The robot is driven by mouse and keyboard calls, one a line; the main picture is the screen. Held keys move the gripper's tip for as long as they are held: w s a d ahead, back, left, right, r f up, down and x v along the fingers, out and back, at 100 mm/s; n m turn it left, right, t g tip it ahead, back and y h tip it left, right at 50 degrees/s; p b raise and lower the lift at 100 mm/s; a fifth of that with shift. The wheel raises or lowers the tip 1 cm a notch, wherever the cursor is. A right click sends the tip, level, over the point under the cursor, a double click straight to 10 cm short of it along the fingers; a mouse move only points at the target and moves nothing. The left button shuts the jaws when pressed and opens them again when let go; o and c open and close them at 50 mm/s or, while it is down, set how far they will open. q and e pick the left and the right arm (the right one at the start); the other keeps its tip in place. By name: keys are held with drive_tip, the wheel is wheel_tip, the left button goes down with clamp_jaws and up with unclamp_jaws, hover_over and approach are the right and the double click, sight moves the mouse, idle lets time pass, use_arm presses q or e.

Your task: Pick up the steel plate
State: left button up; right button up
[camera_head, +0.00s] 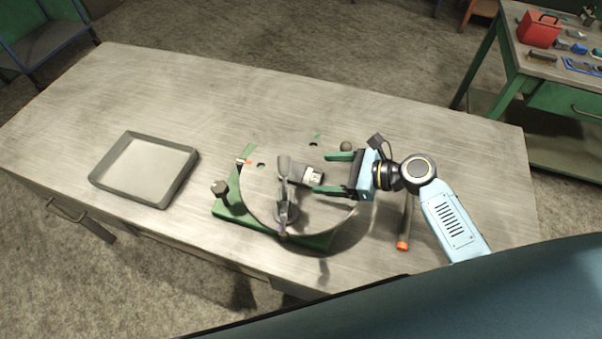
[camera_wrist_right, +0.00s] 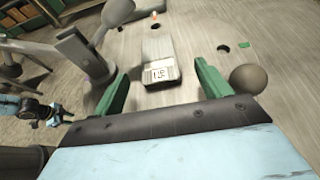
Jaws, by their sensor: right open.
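A small grey steel plate (camera_head: 308,175) with a pale marked end lies on a round metal disc (camera_head: 262,200). The plate also shows in the right wrist view (camera_wrist_right: 157,58). A grey clamp (camera_head: 285,205) stands on the disc, close beside the plate's left side. My right gripper (camera_head: 322,173) is open, with its green fingers pointing left, one on either side of the plate's marked end. In the wrist view, gaps show between the plate and both fingers. What looks like my left arm's end (camera_wrist_right: 45,112) shows small at the wrist view's left edge; its jaws are unclear.
The disc sits over a green base (camera_head: 230,207) with dark knobs (camera_head: 220,187) around it. An empty grey tray (camera_head: 143,170) is on the left of the bench. An orange-tipped rod (camera_head: 403,244) lies near the right arm. The bench's far side is clear.

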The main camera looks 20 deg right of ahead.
sight(301, 173)
drive_tip(key=x, duration=0.5)
drive_tip(key=shift+a+f, duration=0.15)
drive_tip(key=shift+a, duration=0.05)
drive_tip(key=c, duration=1.4)
drive_tip(key=shift+c, duration=0.6)
drive_tip(key=shift+r, duration=0.2)
